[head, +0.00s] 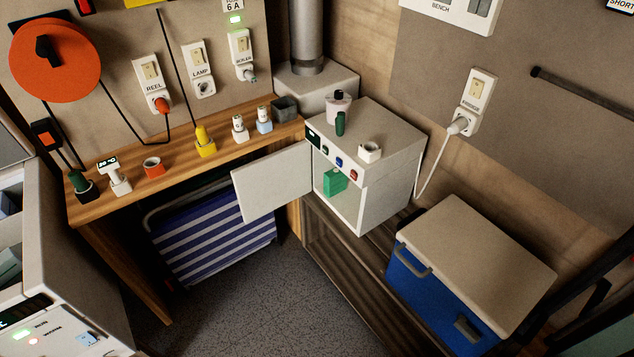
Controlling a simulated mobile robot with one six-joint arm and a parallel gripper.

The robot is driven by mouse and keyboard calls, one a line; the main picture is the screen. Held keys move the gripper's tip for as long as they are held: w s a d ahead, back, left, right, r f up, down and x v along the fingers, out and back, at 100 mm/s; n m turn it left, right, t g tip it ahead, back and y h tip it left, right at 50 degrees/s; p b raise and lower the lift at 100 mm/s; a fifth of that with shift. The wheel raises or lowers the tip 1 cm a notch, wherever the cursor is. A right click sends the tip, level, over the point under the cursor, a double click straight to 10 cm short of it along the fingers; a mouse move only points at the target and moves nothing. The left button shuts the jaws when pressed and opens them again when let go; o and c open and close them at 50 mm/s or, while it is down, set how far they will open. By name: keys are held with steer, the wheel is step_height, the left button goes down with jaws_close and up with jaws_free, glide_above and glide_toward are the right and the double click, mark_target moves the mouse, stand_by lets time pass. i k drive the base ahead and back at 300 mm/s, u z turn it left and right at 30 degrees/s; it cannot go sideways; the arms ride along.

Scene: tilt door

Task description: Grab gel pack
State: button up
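A flat green pack (335,182), which looks like the gel pack, sits inside a small white box-shaped appliance (392,190). The appliance's door (272,183) stands open, swung out to the left, so the pack shows through the front opening. The back of the compartment is hard to make out. My gripper is not in this view, so I cannot see where it is relative to the pack.
A blue cooler (428,295) is at right. A wooden bench (225,145) with small devices is at left. The carpet (265,315) in front is clear.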

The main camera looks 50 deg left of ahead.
mark_target(334, 180)
steer(key=u, duration=0.5)
steer(key=k, duration=0.25)
steer(key=u, duration=2.9)
steer(key=k, duration=0.7)
steer(key=z, duration=0.2)
steer(key=i, duration=0.55)
steer(key=z, duration=0.05)
